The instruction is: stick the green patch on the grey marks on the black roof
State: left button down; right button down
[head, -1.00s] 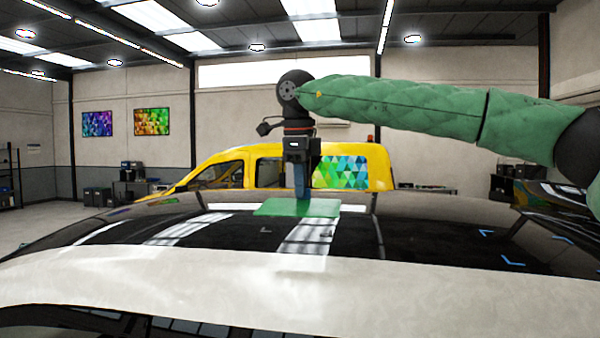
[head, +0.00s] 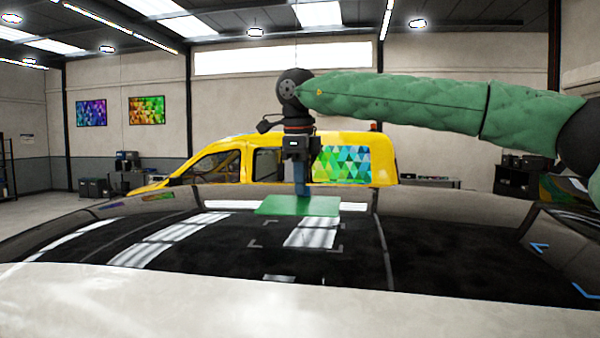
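The green patch (head: 297,206) is a flat, thin sheet, held roughly level over the far part of the black roof (head: 440,256). My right gripper (head: 301,188) points down and is shut on the patch; its fingertips meet the patch's far edge. The grey marks (head: 341,247) are thin corner lines on the glossy roof, in front of and below the patch in the picture. The patch looks apart from the roof, though the exact gap is hard to tell. My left gripper is not in view.
Blue corner marks (head: 540,248) lie on the roof at the right. A pale band (head: 270,305) crosses the roof's near edge. A yellow van (head: 235,165) with a colourful triangle panel stands behind. The roof around the grey marks is bare, with bright reflections.

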aim_at(301, 197)
jog(key=f, duration=0.1)
jog(key=w+f, duration=0.1)
jog(key=f, duration=0.1)
jog(key=shift+w+d, duration=0.1)
jog(key=shift+w, duration=0.05)
jog(key=shift+s+f, duration=0.35)
jog(key=shift+f, duration=0.4)
jog(key=shift+w+f, duration=0.25)
jog(key=shift+f, duration=0.15)
jog(key=shift+w+f, duration=0.1)
jog(key=shift+s, duration=0.2)
jog(key=shift+w, duration=0.15)
jog(key=shift+b, duration=0.55)
jog(key=shift+f+b, duration=0.35)
jog(key=shift+f, duration=0.15)
